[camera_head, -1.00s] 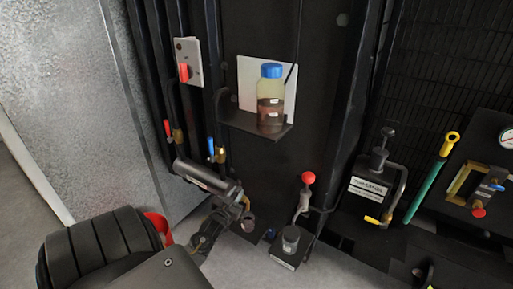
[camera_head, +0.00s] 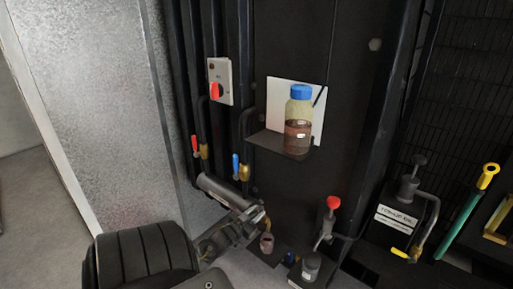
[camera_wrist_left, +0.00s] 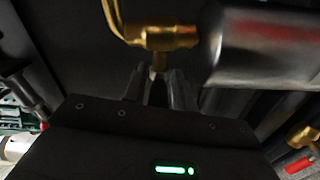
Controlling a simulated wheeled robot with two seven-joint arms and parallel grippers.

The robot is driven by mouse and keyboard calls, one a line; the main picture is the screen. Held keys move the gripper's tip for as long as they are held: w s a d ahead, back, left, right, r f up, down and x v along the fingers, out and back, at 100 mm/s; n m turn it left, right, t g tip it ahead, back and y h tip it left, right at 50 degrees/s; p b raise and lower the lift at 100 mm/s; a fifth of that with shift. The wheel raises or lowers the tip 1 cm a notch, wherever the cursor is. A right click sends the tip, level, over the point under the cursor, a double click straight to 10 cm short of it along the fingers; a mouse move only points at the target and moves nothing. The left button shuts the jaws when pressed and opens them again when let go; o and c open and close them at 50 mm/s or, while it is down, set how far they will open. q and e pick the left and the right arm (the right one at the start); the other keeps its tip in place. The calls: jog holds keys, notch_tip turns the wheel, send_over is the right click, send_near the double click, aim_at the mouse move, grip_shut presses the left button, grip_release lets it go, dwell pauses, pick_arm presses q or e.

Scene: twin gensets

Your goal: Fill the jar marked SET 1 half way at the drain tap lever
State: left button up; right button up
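A small jar (camera_head: 267,243) with pinkish-brown contents stands below a brass spout (camera_head: 266,221) at the end of a grey cylinder (camera_head: 225,192). I cannot read a SET 1 mark on it or make out its level. My left gripper (camera_head: 246,219) is at the cylinder's end, beside the spout. In the left wrist view its fingers (camera_wrist_left: 158,90) stand on both sides of a small stem below the brass tap fitting (camera_wrist_left: 165,38). I cannot tell whether they press on it. My right gripper is not in view.
A blue-capped bottle (camera_head: 298,122) of brownish liquid stands on a wall shelf (camera_head: 272,145). A red-knobbed lever (camera_head: 333,204) and a dark-lidded small jar (camera_head: 311,265) are to the right. Red (camera_head: 195,146) and blue (camera_head: 236,166) valve handles sit above the cylinder.

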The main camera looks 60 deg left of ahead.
pick_arm(q)
jog(key=shift+o, duration=1.3)
jog(key=v, duration=1)
jog(key=shift+s, duration=0.4)
jog(key=shift+d, duration=0.1)
